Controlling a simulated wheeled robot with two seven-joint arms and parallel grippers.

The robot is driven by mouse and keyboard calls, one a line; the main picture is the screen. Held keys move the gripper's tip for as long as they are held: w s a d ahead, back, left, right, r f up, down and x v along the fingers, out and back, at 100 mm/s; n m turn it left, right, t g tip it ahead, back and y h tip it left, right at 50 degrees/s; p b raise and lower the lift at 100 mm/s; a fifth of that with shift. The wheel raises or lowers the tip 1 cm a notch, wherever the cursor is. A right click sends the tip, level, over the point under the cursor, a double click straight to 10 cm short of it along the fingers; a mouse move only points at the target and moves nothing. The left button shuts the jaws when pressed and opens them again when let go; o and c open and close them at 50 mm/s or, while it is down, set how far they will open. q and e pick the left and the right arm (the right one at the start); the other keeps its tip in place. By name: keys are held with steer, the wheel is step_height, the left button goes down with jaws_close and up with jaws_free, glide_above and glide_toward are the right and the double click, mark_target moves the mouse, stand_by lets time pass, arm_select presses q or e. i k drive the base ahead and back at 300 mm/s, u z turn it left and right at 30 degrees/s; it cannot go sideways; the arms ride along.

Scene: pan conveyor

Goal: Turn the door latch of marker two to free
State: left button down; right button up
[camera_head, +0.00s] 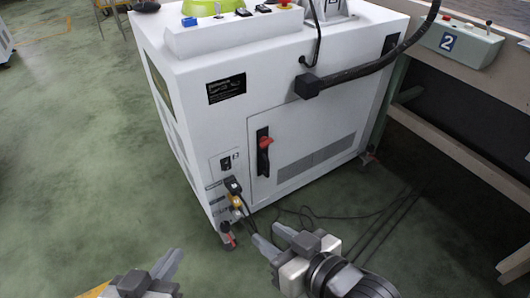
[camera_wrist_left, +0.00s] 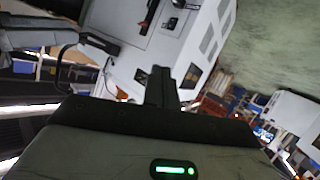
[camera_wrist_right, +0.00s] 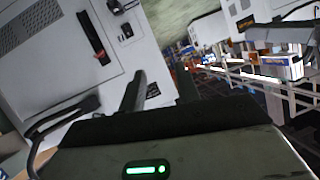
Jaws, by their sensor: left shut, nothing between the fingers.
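The door latch (camera_head: 264,152) is a black upright handle with a red part near its top, on the left edge of the white cabinet's door (camera_head: 305,140). The latch also shows in the right wrist view (camera_wrist_right: 93,38), black with a red end. My left gripper (camera_head: 172,262) is shut and empty at the bottom, below and left of the cabinet. My right gripper (camera_head: 272,241) is open and empty, below the latch and apart from it; its spread fingers show in the right wrist view (camera_wrist_right: 160,88).
The white cabinet (camera_head: 220,125) stands on green floor. Plugs and cables (camera_head: 237,200) hang at its lower left corner and trail on the floor. A thick black hose (camera_head: 375,65) crosses its upper right. A beige rail frame (camera_head: 450,145) runs along the right.

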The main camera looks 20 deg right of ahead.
mark_target(265, 141)
steer(key=u, duration=0.9)
steer(key=k, duration=0.35)
steer(key=z, duration=0.55)
steer(key=i, duration=0.8)
steer(key=u, duration=0.1)
